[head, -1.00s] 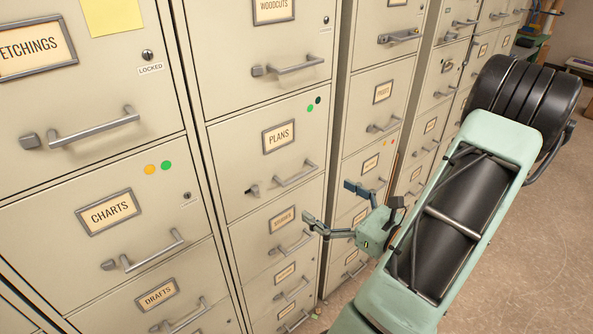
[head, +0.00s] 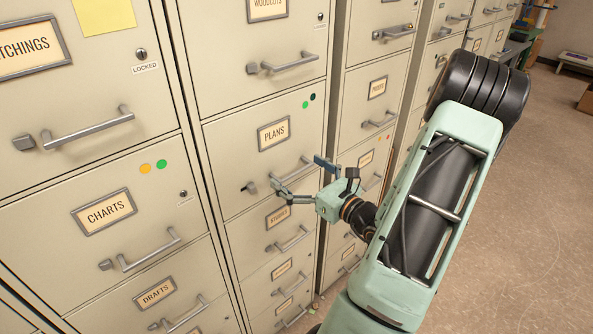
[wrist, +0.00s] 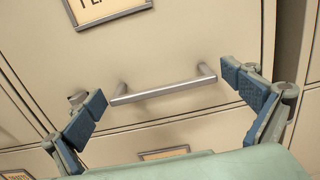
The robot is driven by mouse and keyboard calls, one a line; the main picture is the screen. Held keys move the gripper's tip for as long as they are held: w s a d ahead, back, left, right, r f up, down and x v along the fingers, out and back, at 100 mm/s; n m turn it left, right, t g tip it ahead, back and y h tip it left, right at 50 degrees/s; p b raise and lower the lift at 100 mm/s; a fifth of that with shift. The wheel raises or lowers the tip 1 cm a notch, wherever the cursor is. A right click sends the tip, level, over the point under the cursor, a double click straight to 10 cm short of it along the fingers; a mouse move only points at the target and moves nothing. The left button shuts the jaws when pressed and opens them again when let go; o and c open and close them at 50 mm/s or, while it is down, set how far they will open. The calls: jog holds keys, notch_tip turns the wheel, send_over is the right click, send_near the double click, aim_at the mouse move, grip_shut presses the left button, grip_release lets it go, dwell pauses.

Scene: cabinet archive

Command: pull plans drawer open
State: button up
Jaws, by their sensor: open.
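The plans drawer (head: 228,160) is in the second cabinet column in the head view, its front flush with the cabinet. Its label (head: 274,133) reads PLANS. Its bar handle (wrist: 163,90) lies between my gripper's fingers in the wrist view, with a gap at each end. My gripper (head: 302,175) is open in front of the drawer and partly covers the handle in the head view. In the wrist view the open gripper (wrist: 168,105) has one blue-padded finger on each side. I cannot tell the remaining depth to the handle. A small latch (head: 250,187) sits left of the handle.
The studies drawer (head: 277,217) is just below. The charts drawer (head: 107,212) is to the left, and a drawer marked LOCKED (head: 145,69) is above it. More cabinets stand to the right. Open floor (head: 510,200) lies right of my arm.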

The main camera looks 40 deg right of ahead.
jog(key=c, duration=1.5)
jog(key=shift+s, duration=0.1)
